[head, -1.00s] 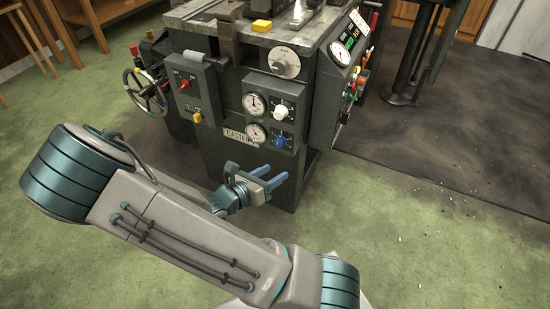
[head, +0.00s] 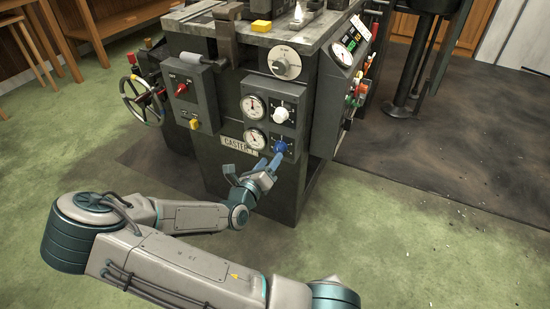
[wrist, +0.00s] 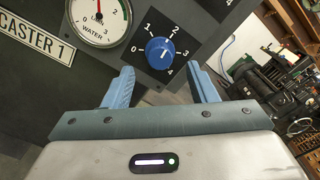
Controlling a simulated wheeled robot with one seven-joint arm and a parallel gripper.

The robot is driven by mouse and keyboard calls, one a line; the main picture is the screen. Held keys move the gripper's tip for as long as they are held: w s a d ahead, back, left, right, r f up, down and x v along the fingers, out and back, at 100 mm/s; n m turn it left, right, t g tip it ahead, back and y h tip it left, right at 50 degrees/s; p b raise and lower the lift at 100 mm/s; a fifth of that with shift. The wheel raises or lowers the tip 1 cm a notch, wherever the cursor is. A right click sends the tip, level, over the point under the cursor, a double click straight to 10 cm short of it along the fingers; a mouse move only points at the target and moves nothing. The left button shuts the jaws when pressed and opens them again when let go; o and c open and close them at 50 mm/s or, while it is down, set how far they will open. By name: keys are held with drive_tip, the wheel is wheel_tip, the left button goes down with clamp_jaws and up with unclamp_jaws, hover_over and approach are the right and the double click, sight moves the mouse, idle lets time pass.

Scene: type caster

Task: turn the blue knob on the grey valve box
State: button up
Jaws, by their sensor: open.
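The blue knob (head: 280,146) sits on a black dial plate on the lower right of the grey valve box (head: 272,103), below a white knob. In the wrist view the blue knob (wrist: 159,52) is ringed by numbers from 0 to 4, and its white mark points to the upper right, between 2 and 3. My gripper (head: 268,162) is open and faces the box just below and in front of the knob. In the wrist view its two blue fingers (wrist: 163,80) stand to either side and below the knob, with nothing between them. I see no contact.
A white knob (head: 281,114) is directly above. A box with red and yellow switches (head: 190,95) and a handwheel (head: 142,101) stand left. Green floor is free in front.

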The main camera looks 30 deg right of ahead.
sight(277, 151)
drive_tip(key=shift+b+x, duration=0.5)
drive_tip(key=shift+x, duration=1.7)
drive_tip(key=shift+c, duration=0.3)
drive_tip(key=c, duration=0.9)
drive_tip(key=shift+r+p, duration=0.1)
drive_tip(key=shift+p, duration=0.25)
